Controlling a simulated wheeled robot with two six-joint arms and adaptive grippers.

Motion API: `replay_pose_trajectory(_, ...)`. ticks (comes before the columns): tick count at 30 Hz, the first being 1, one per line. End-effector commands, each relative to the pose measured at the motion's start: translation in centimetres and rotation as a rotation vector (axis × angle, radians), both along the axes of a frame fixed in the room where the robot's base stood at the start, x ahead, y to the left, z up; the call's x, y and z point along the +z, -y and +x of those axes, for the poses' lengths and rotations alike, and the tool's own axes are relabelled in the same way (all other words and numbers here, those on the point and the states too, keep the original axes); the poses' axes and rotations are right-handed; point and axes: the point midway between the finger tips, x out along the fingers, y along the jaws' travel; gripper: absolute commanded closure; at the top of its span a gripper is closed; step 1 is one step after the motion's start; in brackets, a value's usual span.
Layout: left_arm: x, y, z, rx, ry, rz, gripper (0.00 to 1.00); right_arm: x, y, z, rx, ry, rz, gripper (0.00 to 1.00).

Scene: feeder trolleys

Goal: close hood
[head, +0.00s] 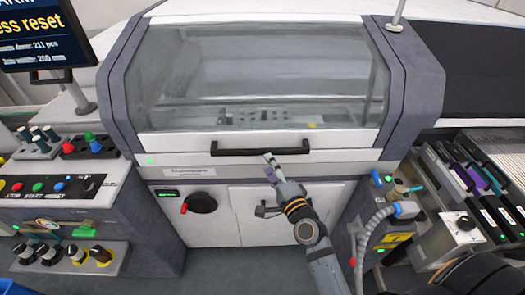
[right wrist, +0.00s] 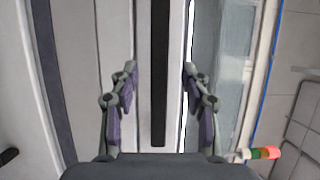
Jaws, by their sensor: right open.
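The hood (head: 258,72) of the grey and white machine is a wide, see-through window in a white frame. It looks down, with its lower edge along the machine's front. A black bar handle (head: 262,148) runs across its lower front. My right gripper (head: 271,164) is just below the handle's middle in the head view. In the right wrist view, the open fingers of my right gripper (right wrist: 160,72) stand on either side of the handle (right wrist: 160,110), with space between them and the bar. Whether they touch it from the front cannot be told. My left gripper is not in view.
A button panel (head: 50,187) with knobs and a screen (head: 45,35) stand at the left. Feeder slots (head: 475,185) and a grey hose (head: 368,240) are at the right. White doors (head: 235,215) with a dark latch are below the hood.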

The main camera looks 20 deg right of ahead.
Motion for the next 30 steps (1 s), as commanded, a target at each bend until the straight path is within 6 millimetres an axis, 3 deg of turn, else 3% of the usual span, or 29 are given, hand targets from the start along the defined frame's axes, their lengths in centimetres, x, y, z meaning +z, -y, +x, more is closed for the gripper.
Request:
replay_pose_trajectory(3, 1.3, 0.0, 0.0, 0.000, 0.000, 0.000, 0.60, 0.5, -0.3, 2.6, 0.001, 0.001, -0.001, 0.53)
replay_pose_trajectory(9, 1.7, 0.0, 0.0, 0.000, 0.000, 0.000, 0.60, 0.2, -0.6, 5.2, 0.001, 0.000, -0.002, 0.53)
replay_pose_trajectory(19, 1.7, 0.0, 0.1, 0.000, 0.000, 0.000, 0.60, 0.0, -0.7, 5.7, 0.000, -0.001, -0.002, 0.53)
replay_pose_trajectory(30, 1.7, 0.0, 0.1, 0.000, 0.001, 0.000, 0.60, 0.0, -0.7, 5.7, 0.001, -0.001, -0.002, 1.00)
